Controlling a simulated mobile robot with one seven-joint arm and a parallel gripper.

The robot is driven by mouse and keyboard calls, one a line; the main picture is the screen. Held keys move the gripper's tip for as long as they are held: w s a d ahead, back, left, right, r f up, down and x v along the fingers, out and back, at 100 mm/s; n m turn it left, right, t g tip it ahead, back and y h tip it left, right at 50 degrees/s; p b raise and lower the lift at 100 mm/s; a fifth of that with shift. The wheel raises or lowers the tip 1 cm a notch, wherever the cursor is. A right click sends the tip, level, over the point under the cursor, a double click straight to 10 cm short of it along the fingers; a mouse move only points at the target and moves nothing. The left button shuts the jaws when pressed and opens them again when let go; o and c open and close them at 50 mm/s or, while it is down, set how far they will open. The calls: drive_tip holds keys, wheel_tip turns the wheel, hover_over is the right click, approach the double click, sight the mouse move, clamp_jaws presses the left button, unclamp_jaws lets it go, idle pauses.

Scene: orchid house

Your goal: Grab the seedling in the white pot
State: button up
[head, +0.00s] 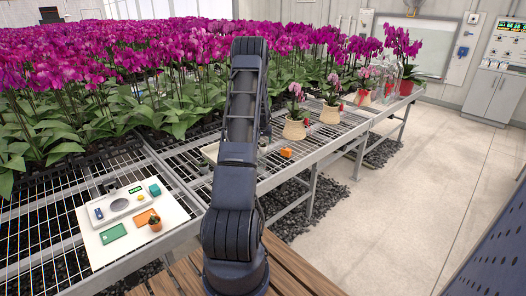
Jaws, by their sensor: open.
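I cannot make out a seedling in a white pot. A small seedling in an orange-brown pot (155,225) stands at the right front of a white board (91,252) on the mesh bench. Pale beige pots with pink orchids (294,130) stand on the bench right of my arm. A pale object (209,153) just left of my arm is partly hidden by it, and I cannot tell what it is. My arm rises through the middle of the view. My gripper does not show.
The board also holds a grey device (118,204), a teal block (154,190), a green card (113,234) and an orange card (145,216). An orange block (286,152) lies near the bench edge. Dense magenta orchids (90,80) fill the back. The concrete floor (400,210) is clear at right.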

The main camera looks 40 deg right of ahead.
sight(263, 147)
drive_tip(key=shift+d+x, duration=0.2)
drive_tip(key=shift+x, duration=1.6)
drive_tip(key=shift+d+x, duration=0.2)
drive_tip(key=shift+x, duration=1.65)
drive_tip(key=shift+r, duration=0.2)
drive_tip(key=shift+c, duration=0.4)
drive_tip(key=c, duration=1)
